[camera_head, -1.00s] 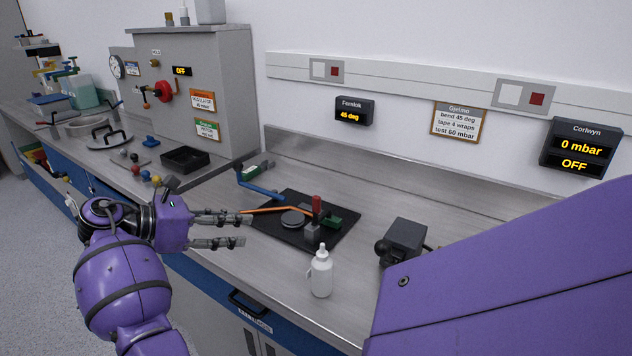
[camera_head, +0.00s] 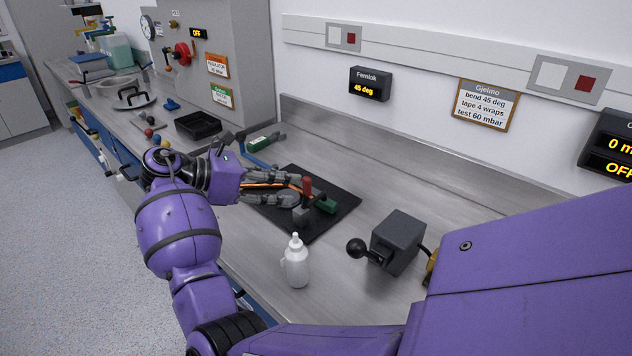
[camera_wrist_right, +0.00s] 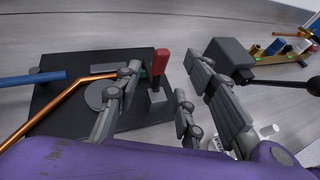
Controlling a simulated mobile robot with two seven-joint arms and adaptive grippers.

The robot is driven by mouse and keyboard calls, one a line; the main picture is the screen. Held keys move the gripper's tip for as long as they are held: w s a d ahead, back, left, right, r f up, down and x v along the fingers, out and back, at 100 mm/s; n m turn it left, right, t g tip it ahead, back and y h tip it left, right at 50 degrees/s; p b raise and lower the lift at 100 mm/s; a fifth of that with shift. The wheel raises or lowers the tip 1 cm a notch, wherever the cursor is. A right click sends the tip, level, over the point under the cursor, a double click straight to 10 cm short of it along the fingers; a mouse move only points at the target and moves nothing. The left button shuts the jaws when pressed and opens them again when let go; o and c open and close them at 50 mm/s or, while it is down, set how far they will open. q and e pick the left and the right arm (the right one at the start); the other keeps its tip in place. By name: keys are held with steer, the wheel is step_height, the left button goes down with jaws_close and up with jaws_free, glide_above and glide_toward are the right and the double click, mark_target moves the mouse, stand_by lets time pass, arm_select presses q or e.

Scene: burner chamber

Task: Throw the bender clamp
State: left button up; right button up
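The bender is a black plate (camera_head: 335,222) on the steel bench, with a copper tube (camera_wrist_right: 75,87) lying across it. Its clamp has an upright red handle (camera_head: 307,185) above a grey block (camera_head: 300,216); the handle also shows in the right wrist view (camera_wrist_right: 161,62). My right gripper (camera_head: 292,188) is over the plate, with its fingertips close to the red handle. In the wrist view its fingers are spread, with the handle between their tips in the picture. I cannot tell whether they touch it. My left gripper is not in view.
A white bottle (camera_head: 296,264) stands just in front of the plate. A dark grey box with a black knob (camera_head: 397,242) stands to its right. A black tray (camera_head: 198,125) is farther left. The Ferniok display (camera_head: 370,84) reads 45 deg.

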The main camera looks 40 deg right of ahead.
mark_target(303, 184)
steer(key=x, duration=0.7)
steer(key=shift+d, duration=0.1)
jaws_close()
